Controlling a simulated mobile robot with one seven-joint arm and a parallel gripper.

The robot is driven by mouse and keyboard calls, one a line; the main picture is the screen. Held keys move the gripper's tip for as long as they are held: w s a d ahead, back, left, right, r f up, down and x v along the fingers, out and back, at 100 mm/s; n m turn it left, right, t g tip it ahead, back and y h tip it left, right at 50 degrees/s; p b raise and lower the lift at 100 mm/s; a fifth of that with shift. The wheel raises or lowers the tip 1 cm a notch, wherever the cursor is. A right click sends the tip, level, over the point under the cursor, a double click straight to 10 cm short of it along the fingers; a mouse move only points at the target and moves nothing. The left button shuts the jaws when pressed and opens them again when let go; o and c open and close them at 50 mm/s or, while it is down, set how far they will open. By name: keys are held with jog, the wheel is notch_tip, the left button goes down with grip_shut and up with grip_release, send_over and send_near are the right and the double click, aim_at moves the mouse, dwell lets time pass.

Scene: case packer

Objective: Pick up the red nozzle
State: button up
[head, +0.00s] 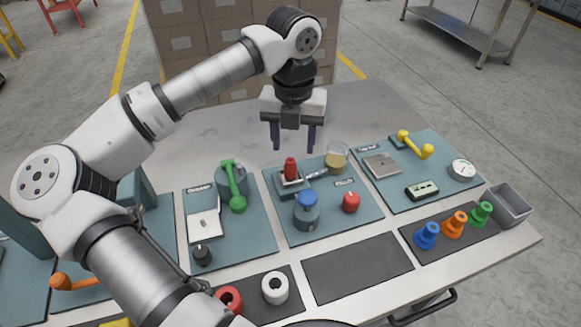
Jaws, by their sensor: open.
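The red nozzle (291,169) appears to be the upright red piece seated in a grey holder (286,185) on the middle teal mat. My gripper (294,142) points down with its two dark fingers apart and nothing between them. In the picture it is just above the red piece, with the fingertips to either side of its top; I cannot tell the exact height or depth gap. A second red piece, a rounded red knob (351,202), sits on the same mat to the lower right.
A blue-topped grey part (307,211) and a cup of amber liquid (336,158) stand close by. A green-handled valve (235,188) is to the left. Blue (427,235), orange (455,224) and green (481,213) nozzles stand at right. A dark mat (357,268) in front is empty.

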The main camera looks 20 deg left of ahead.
aim_at(290, 160)
jog(key=shift+s+a+f+p, duration=0.15)
jog(key=shift+f+p, duration=0.4)
jog(key=shift+f, duration=0.95)
jog(key=shift+a+f+p, duration=0.1)
jog(key=shift+f+p, duration=0.4)
jog(key=shift+f, duration=1)
jog(key=shift+c, duration=0.4)
jog(key=c, duration=1)
grip_shut()
jog(key=shift+r, duration=0.15)
